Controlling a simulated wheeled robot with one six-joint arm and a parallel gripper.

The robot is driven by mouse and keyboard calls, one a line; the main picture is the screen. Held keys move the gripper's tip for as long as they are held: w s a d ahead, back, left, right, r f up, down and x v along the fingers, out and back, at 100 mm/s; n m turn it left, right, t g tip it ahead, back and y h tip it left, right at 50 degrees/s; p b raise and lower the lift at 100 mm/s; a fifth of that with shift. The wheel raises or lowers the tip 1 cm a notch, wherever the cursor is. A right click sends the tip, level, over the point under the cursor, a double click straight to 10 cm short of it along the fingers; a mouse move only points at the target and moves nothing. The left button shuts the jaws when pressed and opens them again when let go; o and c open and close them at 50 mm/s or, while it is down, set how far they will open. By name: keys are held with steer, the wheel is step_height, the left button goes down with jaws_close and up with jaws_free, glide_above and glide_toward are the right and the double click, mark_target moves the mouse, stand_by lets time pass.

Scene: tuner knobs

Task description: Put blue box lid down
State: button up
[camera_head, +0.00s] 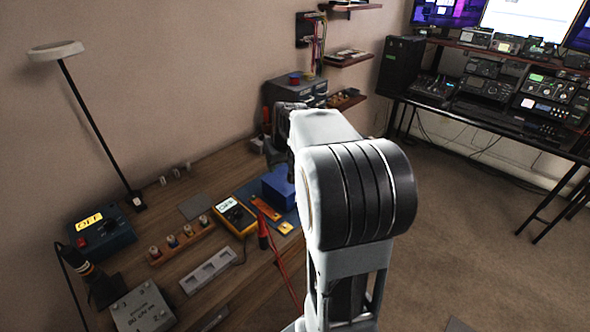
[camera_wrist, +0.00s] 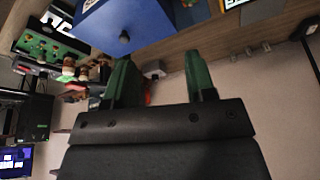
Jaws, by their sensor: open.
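The blue box (camera_head: 277,186) stands on the wooden bench in the head view, partly hidden behind my arm. In the wrist view, the blue box (camera_wrist: 140,22) fills the top middle, with a dark round knob (camera_wrist: 124,37) on the face toward me. I cannot tell which part is the lid or how it is set. My gripper (camera_wrist: 160,62) has two green fingers spread apart with nothing between them. They point toward the box and appear apart from it. In the head view my gripper is mostly hidden by my arm.
On the bench (camera_head: 232,275) are a yellow meter (camera_head: 235,215), a wooden knob rack (camera_head: 181,243), a grey tray (camera_head: 210,271) and a blue OFF box (camera_head: 101,232). A lamp (camera_head: 95,120) stands at the left. A green circuit board (camera_wrist: 50,42) lies beside the box.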

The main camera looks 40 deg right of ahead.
mark_target(277, 180)
steer(key=w+d+p, duration=0.1)
steer(key=w+d, duration=0.2)
steer(key=d, duration=0.5)
steer(key=shift+m, duration=0.3)
steer(key=x, duration=0.6)
steer(key=shift+w+d+f, duration=0.15)
steer(key=shift+f, duration=0.2)
steer(key=shift+p+x, duration=0.75)
steer(key=shift+x, duration=2.4)
steer(key=shift+d, duration=0.2)
steer(key=shift+c, duration=0.2)
jaws_close()
